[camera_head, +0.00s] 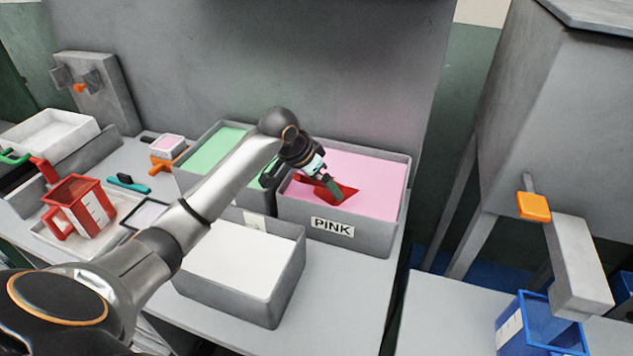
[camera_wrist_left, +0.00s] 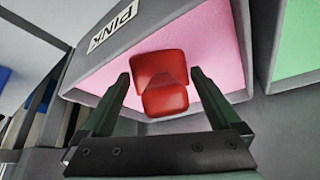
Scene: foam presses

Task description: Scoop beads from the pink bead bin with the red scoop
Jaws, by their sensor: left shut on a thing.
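The grey bead bin labelled PINK (camera_head: 372,238) stands at the right end of the bench, full of pink beads (camera_head: 375,175). The red scoop (camera_head: 347,193) is in this bin, low at the bead surface near the front left; how deep it sits is hard to tell. My left gripper (camera_head: 332,186) reaches over the bin from the left and is shut on the red scoop. In the left wrist view the scoop (camera_wrist_left: 165,88) shows between the two fingers (camera_wrist_left: 160,77), over the pink beads. The scoop's handle is largely hidden. My right gripper is not in view.
A green bead bin (camera_head: 215,150) stands left of the pink bin, and a white bead bin (camera_head: 240,268) in front. A red jug (camera_head: 78,205) stands at the left. A blue jug (camera_head: 535,325) stands at the lower right. A grey wall rises close behind the bins.

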